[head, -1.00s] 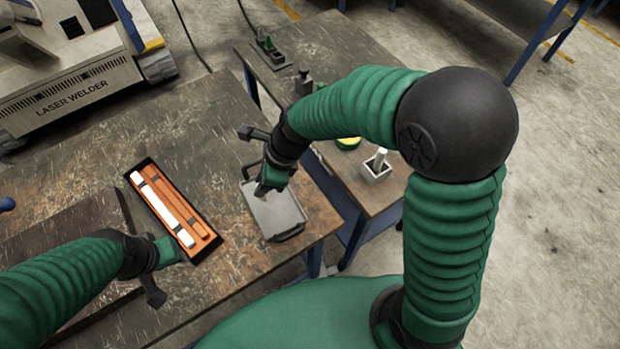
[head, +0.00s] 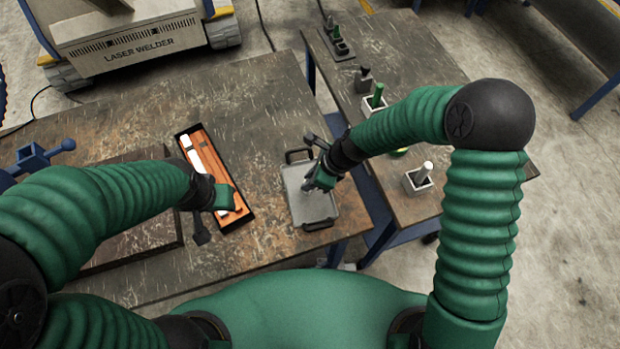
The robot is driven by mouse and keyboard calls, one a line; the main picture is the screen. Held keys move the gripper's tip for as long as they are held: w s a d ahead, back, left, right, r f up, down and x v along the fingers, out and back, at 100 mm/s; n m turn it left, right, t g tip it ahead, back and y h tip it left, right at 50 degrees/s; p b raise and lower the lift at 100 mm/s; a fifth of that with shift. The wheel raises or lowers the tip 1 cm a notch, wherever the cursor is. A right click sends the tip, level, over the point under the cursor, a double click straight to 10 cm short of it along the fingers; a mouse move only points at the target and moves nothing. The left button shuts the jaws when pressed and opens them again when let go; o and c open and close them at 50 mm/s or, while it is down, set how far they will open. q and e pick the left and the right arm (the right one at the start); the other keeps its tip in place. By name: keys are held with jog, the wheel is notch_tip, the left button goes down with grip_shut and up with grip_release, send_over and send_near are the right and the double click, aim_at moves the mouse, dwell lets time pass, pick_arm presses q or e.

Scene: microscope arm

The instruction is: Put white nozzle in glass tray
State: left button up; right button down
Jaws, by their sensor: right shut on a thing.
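A pale, white-topped nozzle-like piece (head: 425,170) stands in a small square holder on the right-hand table. I cannot tell if it is the task's white nozzle. The grey tray (head: 296,207), with dark handles at both ends, lies on the main table and looks like the glass tray. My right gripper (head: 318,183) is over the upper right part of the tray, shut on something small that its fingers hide.
A black-edged orange box (head: 203,153) holding a long white piece (head: 192,150) lies left of the tray. A green piece (head: 377,93) stands in another holder. A blue vise (head: 35,157) is at far left. The table behind the tray is clear.

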jog(key=shift+d, duration=0.1)
jog(key=c, duration=1.3)
grip_release()
jog(key=shift+d+f, duration=0.1)
jog(key=shift+d, duration=0.05)
jog(key=shift+o, duration=0.2)
jog(key=shift+a, duration=0.2)
